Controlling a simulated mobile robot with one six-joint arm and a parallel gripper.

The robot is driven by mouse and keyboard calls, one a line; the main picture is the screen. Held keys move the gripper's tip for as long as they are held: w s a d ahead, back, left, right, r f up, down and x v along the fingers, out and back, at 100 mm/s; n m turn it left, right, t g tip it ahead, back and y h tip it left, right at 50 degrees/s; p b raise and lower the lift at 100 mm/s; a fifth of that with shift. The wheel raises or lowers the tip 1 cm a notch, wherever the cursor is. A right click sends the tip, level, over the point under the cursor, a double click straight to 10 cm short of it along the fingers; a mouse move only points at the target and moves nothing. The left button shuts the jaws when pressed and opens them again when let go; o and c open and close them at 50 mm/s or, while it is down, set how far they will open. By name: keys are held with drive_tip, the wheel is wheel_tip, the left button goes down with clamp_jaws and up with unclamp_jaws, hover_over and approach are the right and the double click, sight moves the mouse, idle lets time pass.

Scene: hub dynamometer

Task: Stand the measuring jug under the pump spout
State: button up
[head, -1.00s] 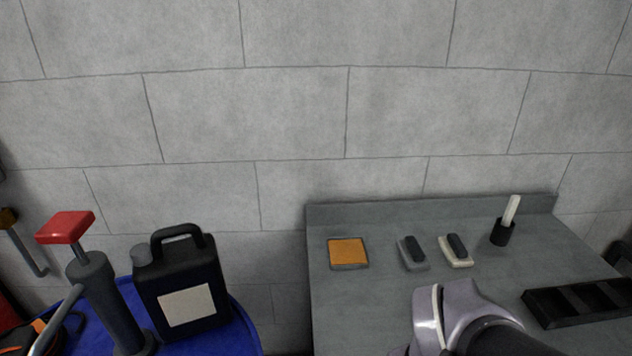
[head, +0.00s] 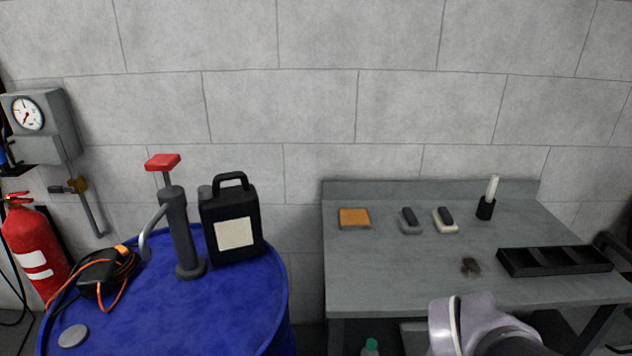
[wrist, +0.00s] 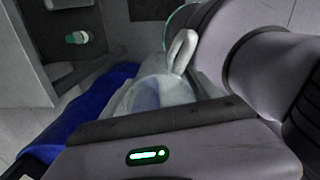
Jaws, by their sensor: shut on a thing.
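The pump stands on the blue drum (head: 235,318) in the head view, with a dark grey body (head: 176,228), a red top handle (head: 162,161) and a grey spout (head: 150,232) curving down to the left. The measuring jug (wrist: 148,92) is clear and shows in the wrist view, just beyond my gripper (wrist: 168,104). A pale loop (wrist: 183,50) stands at its upper right. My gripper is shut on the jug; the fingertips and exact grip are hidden. Neither gripper nor jug shows in the head view.
A black canister (head: 232,215) stands right of the pump. A black device with orange cable (head: 100,275) and a grey disc (head: 73,335) lie on the drum's left. The drum top's front is clear. A grey bench (head: 400,275) stands right.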

drive_tip(key=w+f+m, duration=0.5)
drive_tip(key=w+m, duration=0.4)
drive_tip(key=m, duration=0.1)
drive_tip(key=w+f+m, duration=0.5)
drive_tip(key=w+m, duration=0.5)
drive_tip(key=shift+a+f, duration=0.15)
drive_tip(key=shift+a, duration=0.25)
